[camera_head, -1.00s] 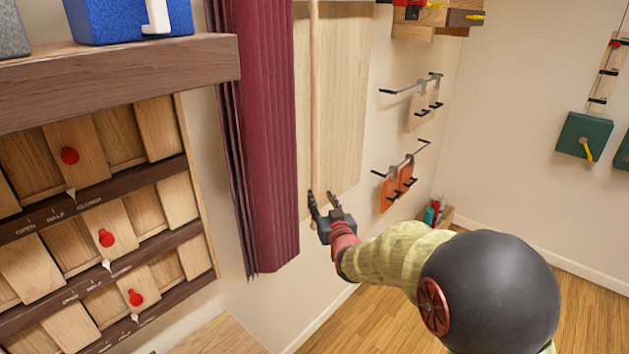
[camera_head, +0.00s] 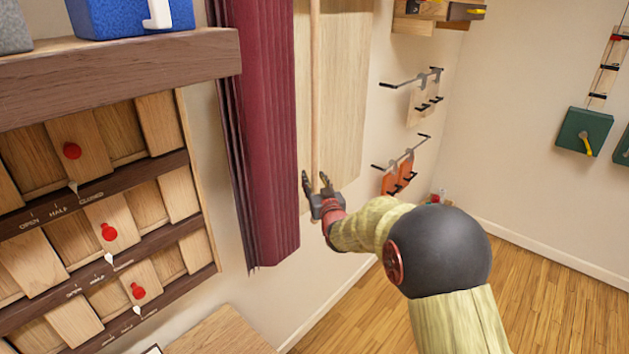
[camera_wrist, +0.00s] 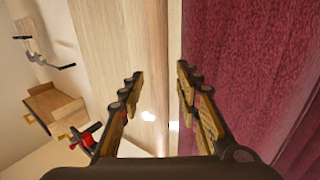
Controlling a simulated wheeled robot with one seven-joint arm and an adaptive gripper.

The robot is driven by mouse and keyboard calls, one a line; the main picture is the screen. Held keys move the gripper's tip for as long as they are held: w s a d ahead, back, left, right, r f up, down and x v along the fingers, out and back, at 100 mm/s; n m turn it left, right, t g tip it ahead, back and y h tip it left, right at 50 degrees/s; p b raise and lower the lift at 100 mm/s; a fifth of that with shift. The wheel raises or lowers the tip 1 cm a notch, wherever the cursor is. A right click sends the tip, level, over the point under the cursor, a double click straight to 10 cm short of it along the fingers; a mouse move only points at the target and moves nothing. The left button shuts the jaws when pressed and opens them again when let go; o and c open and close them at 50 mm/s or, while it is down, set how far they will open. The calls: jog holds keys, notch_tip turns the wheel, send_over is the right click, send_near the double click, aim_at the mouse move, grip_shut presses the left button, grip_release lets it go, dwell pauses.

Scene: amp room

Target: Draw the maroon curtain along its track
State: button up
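The maroon curtain (camera_head: 268,140) hangs in bunched folds on the wall left of my gripper; it fills the right of the wrist view (camera_wrist: 240,60). Its track is out of view. A long wooden rod (camera_head: 315,90) hangs upright just right of the curtain, in front of a pale wood panel (camera_head: 342,100). My gripper (camera_head: 316,184) is at the rod's lower end, fingers pointing up and apart. In the wrist view the rod (camera_wrist: 156,60) runs between my open fingers (camera_wrist: 158,86); I cannot tell whether they touch it.
A shelf (camera_head: 120,75) with a blue box (camera_head: 130,18) and a rack of wooden sliders with red knobs (camera_head: 108,232) stand left of the curtain. Wall hooks with orange pieces (camera_head: 398,178) are to the right. The wooden floor (camera_head: 550,310) at right is clear.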

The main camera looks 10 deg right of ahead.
jog(key=shift+c, duration=0.7)
jog(key=c, duration=0.7)
grip_shut()
